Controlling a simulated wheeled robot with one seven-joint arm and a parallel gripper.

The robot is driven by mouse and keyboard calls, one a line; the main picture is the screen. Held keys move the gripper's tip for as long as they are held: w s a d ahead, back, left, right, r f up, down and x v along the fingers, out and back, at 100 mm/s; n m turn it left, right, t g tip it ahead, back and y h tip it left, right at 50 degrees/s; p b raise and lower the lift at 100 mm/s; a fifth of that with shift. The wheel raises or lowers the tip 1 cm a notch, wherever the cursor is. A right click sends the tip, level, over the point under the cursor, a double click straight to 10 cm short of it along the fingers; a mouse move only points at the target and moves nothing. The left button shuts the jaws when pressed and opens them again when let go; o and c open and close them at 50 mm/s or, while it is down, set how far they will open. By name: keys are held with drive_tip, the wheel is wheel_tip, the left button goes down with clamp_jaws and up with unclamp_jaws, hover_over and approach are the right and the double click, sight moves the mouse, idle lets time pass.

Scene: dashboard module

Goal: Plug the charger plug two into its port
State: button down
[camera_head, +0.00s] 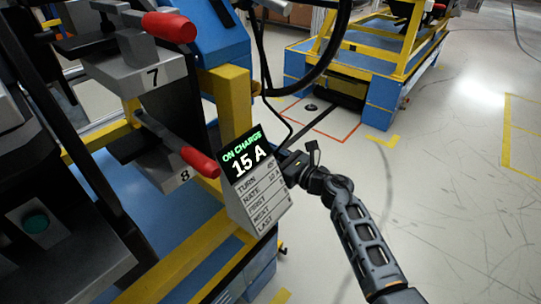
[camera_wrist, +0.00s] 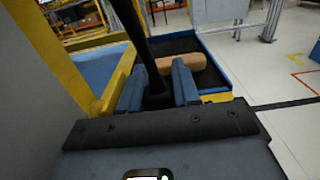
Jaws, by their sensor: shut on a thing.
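My gripper (camera_head: 296,166) is beside the right edge of the charge display panel (camera_head: 255,180) in the head view. Its fingertips are partly hidden there. In the wrist view, its two blue-grey fingers (camera_wrist: 158,86) are closed on the black charger plug (camera_wrist: 156,98). A thick black cable (camera_wrist: 134,28) rises from the plug toward the top left. I cannot make out the port in either view, so I cannot tell how the plug lies relative to it.
Red-handled clamps numbered 7 (camera_head: 169,27) and 8 (camera_head: 200,163) stand left of the panel. A yellow post (camera_head: 233,100) rises behind it. Black cables hang above my gripper. A blue and yellow cart (camera_head: 380,85) stands farther back. The floor at right is clear.

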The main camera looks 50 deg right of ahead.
drive_tip(key=shift+f, duration=0.15)
drive_tip(key=c, duration=0.8)
unclamp_jaws()
drive_tip(key=shift+o, duration=0.3)
drive_tip(key=shift+a, duration=0.1)
drive_tip(key=shift+a, duration=0.1)
drive_tip(key=s, duration=0.8)
drive_tip(key=shift+d+p, duration=0.3)
drive_tip(key=shift+p, duration=0.05)
drive_tip(key=shift+d, duration=0.15)
